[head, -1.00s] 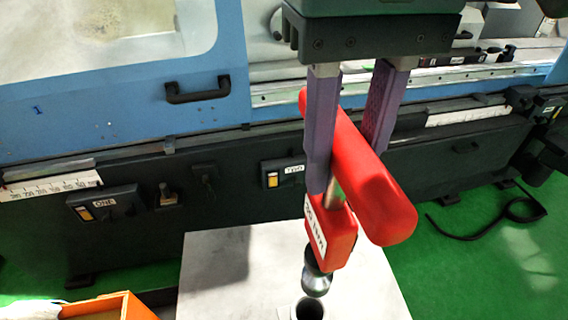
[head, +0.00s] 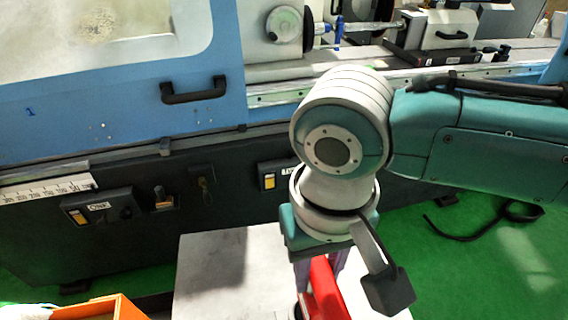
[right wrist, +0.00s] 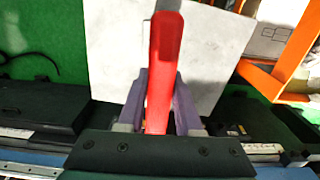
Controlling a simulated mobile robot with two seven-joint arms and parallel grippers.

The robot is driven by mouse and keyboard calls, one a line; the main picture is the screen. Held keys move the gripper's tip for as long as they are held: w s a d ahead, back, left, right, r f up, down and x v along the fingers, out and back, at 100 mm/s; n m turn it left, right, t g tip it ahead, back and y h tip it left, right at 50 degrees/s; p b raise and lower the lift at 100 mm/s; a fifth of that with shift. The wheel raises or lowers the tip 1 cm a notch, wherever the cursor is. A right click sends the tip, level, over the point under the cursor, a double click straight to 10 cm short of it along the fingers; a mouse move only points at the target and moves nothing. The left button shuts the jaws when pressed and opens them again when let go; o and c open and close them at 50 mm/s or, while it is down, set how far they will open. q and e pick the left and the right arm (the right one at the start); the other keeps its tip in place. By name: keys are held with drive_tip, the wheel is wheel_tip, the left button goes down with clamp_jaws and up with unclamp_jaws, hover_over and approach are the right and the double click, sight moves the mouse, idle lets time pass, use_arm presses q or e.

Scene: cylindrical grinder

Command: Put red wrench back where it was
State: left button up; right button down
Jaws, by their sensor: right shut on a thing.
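The red wrench (head: 325,288) shows low in the head view, partly hidden behind my right wrist and arm. My right gripper (right wrist: 162,88) is shut on it, with purple fingers on both sides of the red handle in the right wrist view. The wrench is over the white table (head: 215,270). Its lower end is out of view, so I cannot tell whether it touches the holder, of which at most a sliver of rim shows at the bottom edge. My left gripper is not in view.
The blue and dark grinding machine (head: 130,115) stands behind the table, with a black handle (head: 194,90) on its blue door. An orange box (head: 105,308) is at the lower left. A black cable (head: 480,218) lies on the green floor at right.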

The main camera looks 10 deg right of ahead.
drive_tip(key=shift+f, duration=0.45)
drive_tip(key=c, duration=0.6)
unclamp_jaws()
drive_tip(key=shift+f, duration=0.1)
wheel_tip(320, 180, up, 12)
drive_tip(key=shift+r, duration=0.2)
drive_tip(key=s+f+t+y, duration=0.1)
drive_tip(key=s, duration=0.1)
drive_tip(key=s+f+n+y, duration=0.1)
drive_tip(key=s, duration=0.1)
drive_tip(key=s+f+t+y, duration=0.1)
drive_tip(key=s+f, duration=0.1)
drive_tip(key=s, duration=0.1)
drive_tip(key=shift+a+n+t, duration=0.3)
drive_tip(key=s+d+h, duration=0.1)
drive_tip(key=d, duration=0.2)
drive_tip(key=s+d+h, duration=0.1)
drive_tip(key=s+d, duration=0.1)
drive_tip(key=d, duration=0.1)
drive_tip(key=s+d+f+t, duration=0.1)
drive_tip(key=s+d, duration=0.1)
drive_tip(key=d, duration=0.2)
drive_tip(key=shift+h, duration=0.4)
